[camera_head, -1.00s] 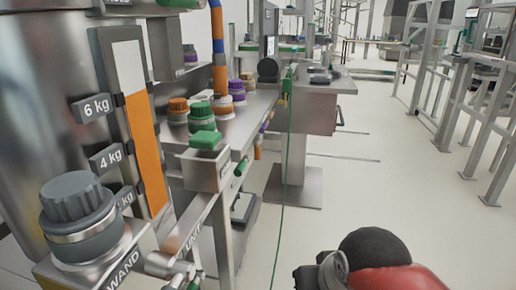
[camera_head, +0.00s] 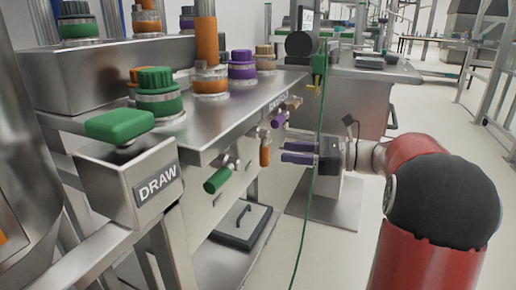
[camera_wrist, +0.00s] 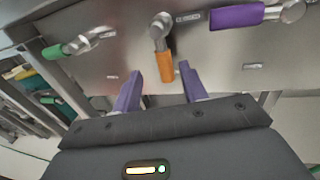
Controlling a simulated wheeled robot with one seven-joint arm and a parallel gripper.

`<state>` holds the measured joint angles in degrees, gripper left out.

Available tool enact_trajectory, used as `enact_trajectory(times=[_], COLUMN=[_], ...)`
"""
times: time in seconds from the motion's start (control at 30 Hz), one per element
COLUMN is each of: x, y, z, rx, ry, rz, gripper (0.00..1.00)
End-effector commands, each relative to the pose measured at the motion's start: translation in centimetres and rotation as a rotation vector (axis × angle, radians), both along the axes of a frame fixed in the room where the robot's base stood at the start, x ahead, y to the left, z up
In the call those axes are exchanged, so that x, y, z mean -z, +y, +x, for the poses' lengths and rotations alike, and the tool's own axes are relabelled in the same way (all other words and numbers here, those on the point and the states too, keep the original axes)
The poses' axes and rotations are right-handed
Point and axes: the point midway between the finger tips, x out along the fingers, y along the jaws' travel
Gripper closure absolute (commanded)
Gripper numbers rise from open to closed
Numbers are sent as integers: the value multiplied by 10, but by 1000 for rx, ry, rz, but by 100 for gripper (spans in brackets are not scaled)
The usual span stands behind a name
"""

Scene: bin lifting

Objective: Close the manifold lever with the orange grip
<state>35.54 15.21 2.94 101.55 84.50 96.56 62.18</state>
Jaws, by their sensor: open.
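The lever with the orange grip (camera_head: 265,152) hangs straight down under the front edge of the manifold bench in the head view. The wrist view shows its orange grip (camera_wrist: 166,68) and metal valve body (camera_wrist: 159,30) on the steel panel. My gripper (camera_head: 285,152) is open, with two purple fingers pointing at the lever from the right. In the wrist view my gripper (camera_wrist: 159,72) has one fingertip on each side of the orange grip's end. I cannot tell if the grip is between the fingers or just beyond them.
A green-grip lever (camera_head: 219,178) lies to the left, and a purple-grip lever (camera_head: 279,120) to the right. A DRAW box with a green knob (camera_head: 120,124) stands at the left. A green cable (camera_head: 312,190) runs down near my gripper.

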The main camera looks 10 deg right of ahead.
Motion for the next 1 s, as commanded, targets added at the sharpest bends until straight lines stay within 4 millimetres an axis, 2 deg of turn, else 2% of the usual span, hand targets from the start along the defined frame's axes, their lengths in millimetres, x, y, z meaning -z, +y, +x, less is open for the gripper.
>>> enact_trajectory(times=[0.07, 0.13, 0.4, 0.6, 0.93, 1.0], x=[0, -1, 0, -1, -1, -1], y=[-3, 3, 42, 62, 66, 66], z=[4, 6, 24, 33, 35, 35], rx=[6, 5, 4, 5, 7, 7], ry=[2, 3, 3, 3, 3, 3], rz=[24, 29, 25, 25, 25, 25], gripper=[57, 57, 57, 57, 57, 65])
